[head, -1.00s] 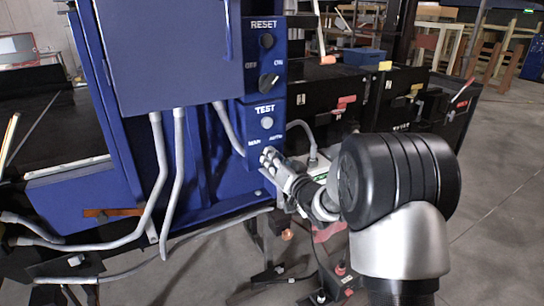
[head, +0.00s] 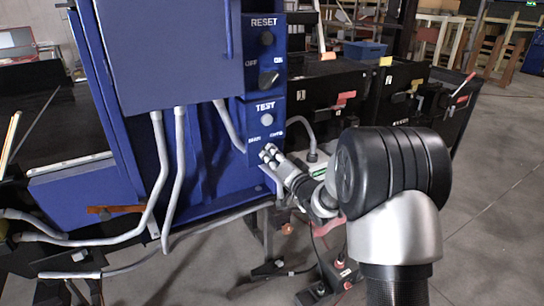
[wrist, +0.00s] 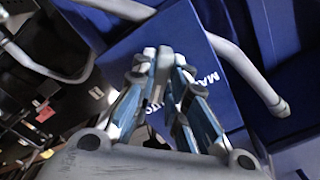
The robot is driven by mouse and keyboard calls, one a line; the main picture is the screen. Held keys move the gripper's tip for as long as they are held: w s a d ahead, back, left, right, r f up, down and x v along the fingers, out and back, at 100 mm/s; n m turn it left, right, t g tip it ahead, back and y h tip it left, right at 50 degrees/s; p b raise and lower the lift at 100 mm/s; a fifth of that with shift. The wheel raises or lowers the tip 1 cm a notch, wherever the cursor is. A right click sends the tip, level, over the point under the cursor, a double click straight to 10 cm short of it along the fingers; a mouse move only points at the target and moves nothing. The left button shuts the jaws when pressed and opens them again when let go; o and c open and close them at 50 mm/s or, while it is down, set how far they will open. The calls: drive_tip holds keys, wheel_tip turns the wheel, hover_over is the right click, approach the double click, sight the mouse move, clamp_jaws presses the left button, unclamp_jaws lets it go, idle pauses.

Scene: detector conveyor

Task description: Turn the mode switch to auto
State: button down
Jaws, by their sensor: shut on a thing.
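The blue control panel (head: 279,88) carries RESET and TEST labels, with MAN and AUTO lettering at its lower end. My gripper (head: 269,154) is at the lower end of the panel, just below the lettering. In the wrist view my gripper (wrist: 160,58) has its fingertips together against the blue panel face (wrist: 200,50), between the MAN and AUTO words.
An ON/OFF knob (head: 268,79) and a round TEST button (head: 266,118) sit above my gripper. Grey conduits (head: 176,170) run down to the left. Black cabinets with red handles (head: 345,98) stand behind. Open floor (head: 490,190) lies to the right.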

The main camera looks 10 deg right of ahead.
drive_tip(key=c, duration=1.6)
unclamp_jaws()
drive_tip(key=shift+s, duration=0.1)
drive_tip(key=v, duration=1.2)
drive_tip(key=shift+r, duration=0.1)
